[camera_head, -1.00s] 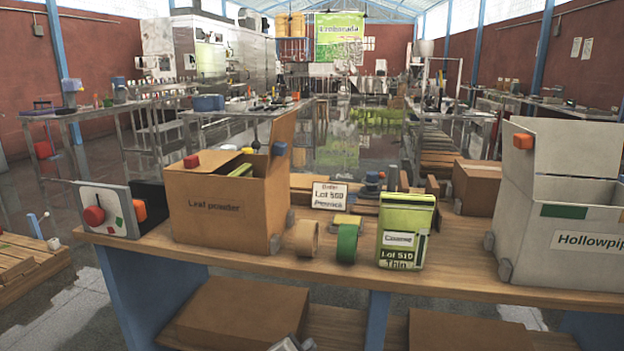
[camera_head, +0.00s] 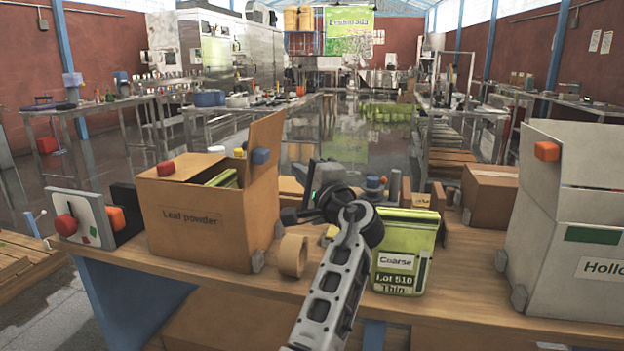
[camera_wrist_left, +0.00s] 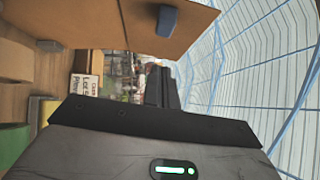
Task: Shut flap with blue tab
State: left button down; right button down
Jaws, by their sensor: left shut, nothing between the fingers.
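The cardboard box (camera_head: 205,228) marked "Leaf powder" stands on the table at the left in the head view. Its right flap (camera_head: 266,135) stands up and carries the blue tab (camera_head: 261,156). In the left wrist view the flap (camera_wrist_left: 120,22) and blue tab (camera_wrist_left: 167,21) show at the top. My left gripper (camera_head: 289,215) is to the right of the box, lower than the blue tab, apart from the flap as far as I can tell. Its dark fingers (camera_wrist_left: 162,86) are together and empty in the wrist view. My right gripper is out of view.
A red tab (camera_head: 166,168) sits on the box's left-hand flap area. A grey box (camera_head: 565,230) with an orange tab stands at the right.

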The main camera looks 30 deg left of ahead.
aim_at(269, 155)
pick_arm(q)
jog(key=a, duration=0.2)
jog(key=a+p, duration=0.1)
jog(key=a, duration=0.1)
jog(key=a+r, duration=0.1)
jog(key=shift+w+a, duration=0.35)
jog(key=shift+a, duration=0.2)
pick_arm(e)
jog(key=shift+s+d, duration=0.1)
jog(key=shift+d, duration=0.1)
pick_arm(q)
jog(key=shift+a+r+p, duration=0.1)
jog(key=shift+p, duration=0.25)
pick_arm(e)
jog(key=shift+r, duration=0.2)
